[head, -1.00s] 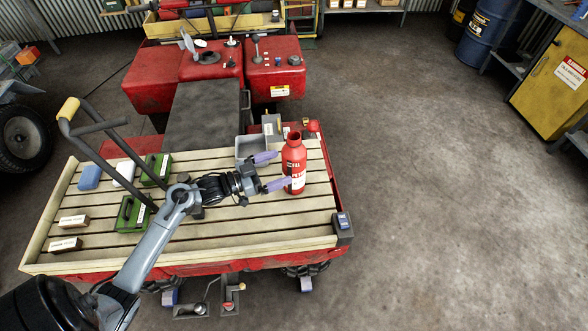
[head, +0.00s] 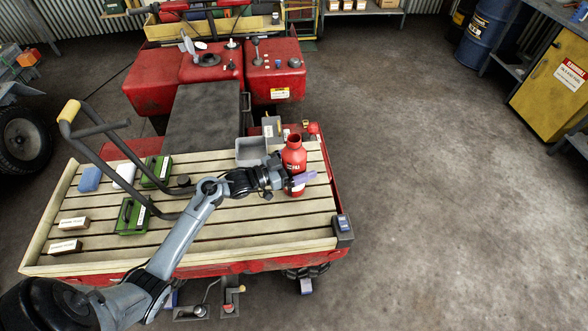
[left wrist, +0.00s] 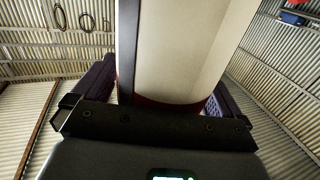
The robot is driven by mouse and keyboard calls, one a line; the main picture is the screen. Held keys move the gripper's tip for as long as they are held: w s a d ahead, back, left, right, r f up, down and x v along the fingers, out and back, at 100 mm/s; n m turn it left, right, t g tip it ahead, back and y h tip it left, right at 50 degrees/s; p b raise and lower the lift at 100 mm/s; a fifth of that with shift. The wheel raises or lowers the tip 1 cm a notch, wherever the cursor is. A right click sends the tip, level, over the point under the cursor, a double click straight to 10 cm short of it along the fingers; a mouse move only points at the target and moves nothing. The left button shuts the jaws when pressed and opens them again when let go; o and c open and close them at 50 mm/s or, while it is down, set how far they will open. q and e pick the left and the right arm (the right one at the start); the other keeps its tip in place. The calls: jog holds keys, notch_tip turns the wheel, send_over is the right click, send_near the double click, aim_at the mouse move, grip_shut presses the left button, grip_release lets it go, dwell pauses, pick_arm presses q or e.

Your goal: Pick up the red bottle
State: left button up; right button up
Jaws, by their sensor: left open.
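The red bottle (head: 293,152) stands upright near the right end of the slatted wooden bed. My left gripper (head: 297,178) is open around the bottle's lower half, with one purple finger in front of it; the far finger is hidden behind the bottle. In the left wrist view the bottle's pale label (left wrist: 175,50) fills the space between the two dark fingers (left wrist: 160,90). Whether the fingers touch the bottle cannot be told. My right gripper is not in view.
A grey tray (head: 251,152) sits just behind the gripper. Green cases (head: 133,217), small boxes (head: 66,247) and a bent black handle with a yellow grip (head: 69,110) are on the left of the bed (head: 270,243). Open floor lies to the right.

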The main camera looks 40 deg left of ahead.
aim_at(300, 154)
pick_arm(q)
jog(key=c, duration=1.1)
jog(key=shift+r, duration=0.25)
jog(key=shift+c, duration=0.2)
jog(key=shift+r, duration=1.7)
jog(key=s+d+r+p, duration=0.1)
jog(key=s+d+r, duration=0.6)
jog(key=s+d, duration=0.1)
jog(key=shift+d, duration=0.15)
jog(key=shift+s+r, duration=0.1)
